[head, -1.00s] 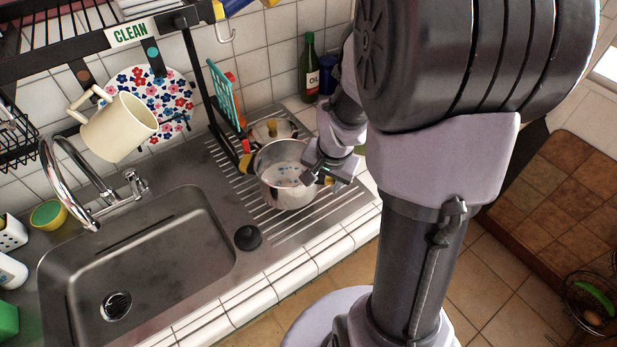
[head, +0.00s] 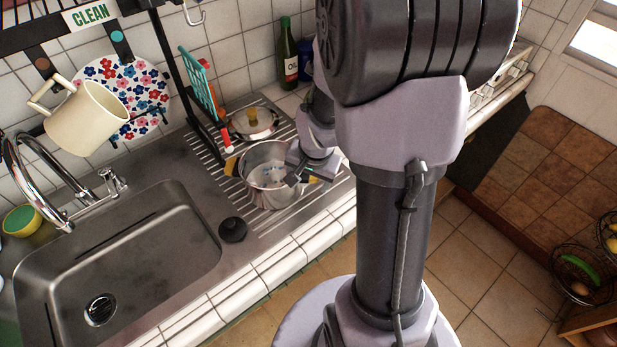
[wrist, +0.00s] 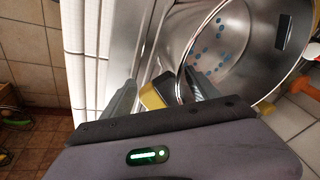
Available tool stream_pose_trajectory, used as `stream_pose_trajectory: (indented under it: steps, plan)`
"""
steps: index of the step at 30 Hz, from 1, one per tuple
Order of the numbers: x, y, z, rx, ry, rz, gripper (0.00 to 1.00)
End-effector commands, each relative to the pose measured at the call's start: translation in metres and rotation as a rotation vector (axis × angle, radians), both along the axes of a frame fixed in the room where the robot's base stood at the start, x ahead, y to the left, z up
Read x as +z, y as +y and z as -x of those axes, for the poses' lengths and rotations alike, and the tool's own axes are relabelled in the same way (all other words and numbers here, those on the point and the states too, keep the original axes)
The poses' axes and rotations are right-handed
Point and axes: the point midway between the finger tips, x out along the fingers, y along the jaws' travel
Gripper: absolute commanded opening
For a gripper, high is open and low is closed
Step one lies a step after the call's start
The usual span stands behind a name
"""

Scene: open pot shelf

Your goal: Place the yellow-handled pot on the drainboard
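The steel pot with yellow handles stands upright on the ribbed drainboard (head: 262,222) right of the sink; its wall (head: 268,198) shows in the head view. Its open inside shows in the wrist view (wrist: 225,65), with blue spots on the metal. My gripper (head: 297,178) is at the pot's right side, low by the rim. In the wrist view my gripper (wrist: 160,82) has its two fingers apart, with the yellow handle (wrist: 155,95) between them and gaps beside it. The right finger overlaps the pot's rim. Whether a finger touches the pot is unclear.
A lidded pot (head: 252,122) stands behind. A dark round stopper (head: 232,230) lies by the sink (head: 130,255). A cream jug (head: 85,118) and floral plate (head: 130,95) are at left. A green oil bottle (head: 288,55) stands against the wall.

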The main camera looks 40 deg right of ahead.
Motion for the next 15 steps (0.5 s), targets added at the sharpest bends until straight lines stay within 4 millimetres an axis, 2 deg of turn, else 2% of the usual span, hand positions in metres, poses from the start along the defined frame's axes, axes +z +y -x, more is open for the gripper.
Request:
stream_pose_trajectory:
  steps: [5,15]
  plan:
    - [0.009,0.000,0.000,0.000,-0.001,0.000,0.69]
    - [0.098,0.007,0.024,0.000,-0.003,0.001,0.69]
